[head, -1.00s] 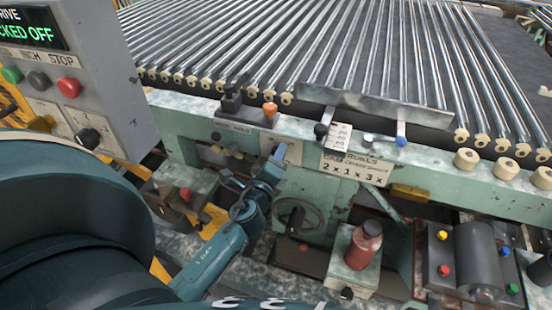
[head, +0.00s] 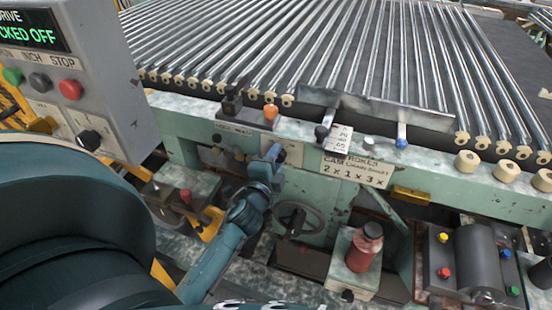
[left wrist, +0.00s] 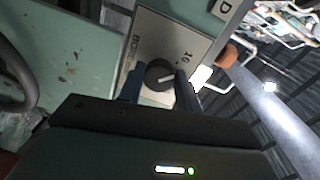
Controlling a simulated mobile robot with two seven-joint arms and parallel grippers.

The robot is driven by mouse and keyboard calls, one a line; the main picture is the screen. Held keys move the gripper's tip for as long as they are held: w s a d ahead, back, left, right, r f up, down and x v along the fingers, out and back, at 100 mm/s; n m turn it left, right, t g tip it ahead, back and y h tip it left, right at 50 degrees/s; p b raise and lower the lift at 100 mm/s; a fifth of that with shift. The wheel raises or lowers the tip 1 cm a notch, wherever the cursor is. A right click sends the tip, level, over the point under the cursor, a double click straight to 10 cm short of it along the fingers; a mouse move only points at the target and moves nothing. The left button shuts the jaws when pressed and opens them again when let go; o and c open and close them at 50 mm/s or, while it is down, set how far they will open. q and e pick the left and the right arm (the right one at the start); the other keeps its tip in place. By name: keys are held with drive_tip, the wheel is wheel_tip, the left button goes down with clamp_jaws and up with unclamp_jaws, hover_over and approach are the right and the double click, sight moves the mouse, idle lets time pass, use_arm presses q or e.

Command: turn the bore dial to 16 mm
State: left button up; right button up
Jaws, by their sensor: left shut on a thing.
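The bore dial is a dark round knob (left wrist: 160,76) with a white pointer line, on a pale plate (left wrist: 180,35) lettered "BORE" with a "16" mark, in the left wrist view. The pointer lies toward the right of that picture, slightly upward; the "16" sits above and right of the knob. My left gripper (left wrist: 158,88) is shut on the knob, one blue finger on each side. In the head view my left gripper (head: 274,156) reaches the small plate (head: 292,152) on the green frame, and hides the knob there. My right gripper is not in view.
An orange knob (head: 271,111) and a black lever block (head: 232,102) stand just above the plate. A handwheel (head: 297,219) is below, with a red bottle (head: 364,247) to its right.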

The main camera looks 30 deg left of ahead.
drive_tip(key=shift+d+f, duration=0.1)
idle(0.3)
use_arm(q)
drive_tip(key=o, duration=1)
drive_tip(key=shift+c, duration=0.2)
drive_tip(key=shift+s, duration=0.15)
